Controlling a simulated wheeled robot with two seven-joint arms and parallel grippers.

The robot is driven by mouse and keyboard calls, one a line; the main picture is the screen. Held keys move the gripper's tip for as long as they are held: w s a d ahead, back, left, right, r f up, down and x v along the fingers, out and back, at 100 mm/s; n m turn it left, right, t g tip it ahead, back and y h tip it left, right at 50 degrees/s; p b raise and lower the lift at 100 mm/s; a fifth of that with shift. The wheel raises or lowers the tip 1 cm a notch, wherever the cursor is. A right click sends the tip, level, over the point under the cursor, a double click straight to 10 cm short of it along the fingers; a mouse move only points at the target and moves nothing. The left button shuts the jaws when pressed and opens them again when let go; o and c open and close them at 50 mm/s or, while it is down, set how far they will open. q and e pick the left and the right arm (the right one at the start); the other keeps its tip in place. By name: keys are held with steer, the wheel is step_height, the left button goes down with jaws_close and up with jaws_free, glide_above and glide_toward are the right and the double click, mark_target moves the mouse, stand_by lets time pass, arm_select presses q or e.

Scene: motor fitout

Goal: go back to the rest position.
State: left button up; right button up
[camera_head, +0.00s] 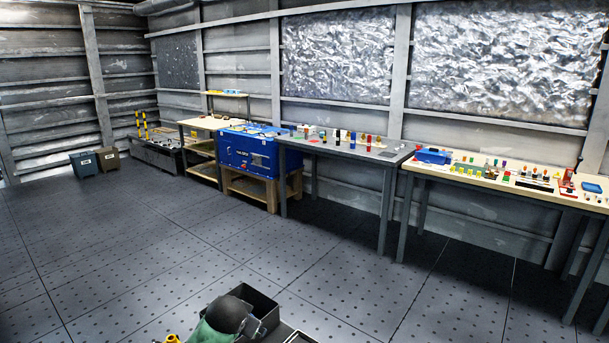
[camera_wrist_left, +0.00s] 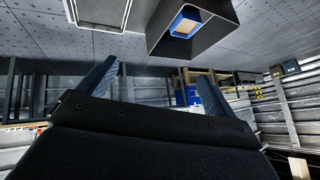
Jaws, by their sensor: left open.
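My left gripper (camera_wrist_left: 158,68) shows in the left wrist view, its two dark fingers spread wide apart with nothing between them. That view is upside down, with the floor at the top. A dark open box (camera_wrist_left: 222,35) with a blue-rimmed piece inside (camera_wrist_left: 186,22) is at the top of it, beyond the fingers and apart from them. In the head view, the gripper's fingers cannot be made out. A rounded black and green part (camera_head: 228,318) at the bottom edge covers part of a dark box (camera_head: 262,305). My right gripper is in neither view.
Along the wall stand a blue cabinet (camera_head: 245,152) on a wooden stand, a grey table (camera_head: 335,147) and a pale workbench (camera_head: 460,174) with several small parts. Two bins (camera_head: 84,164) are at the far left. The floor (camera_head: 150,250) between is clear.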

arm_select(q)
steer(key=s+f+n+g, duration=0.1)
steer(key=s+f+g, duration=0.1)
steer(key=s+f, duration=0.6)
steer(key=s+f+n+g, duration=0.1)
steer(key=s+f, duration=0.8)
steer(key=s, duration=1.1)
steer(key=s+f+n+g, duration=0.1)
steer(key=s+f+g, duration=0.2)
steer(key=s+f, duration=0.6)
steer(key=s, duration=0.5)
steer(key=shift+s+d+f+n+g+h, duration=0.2)
steer(key=shift+d+n+g+h, duration=0.1)
steer(key=shift+h, duration=0.1)
steer(key=shift+w, duration=0.1)
steer(key=shift+c, duration=0.4)
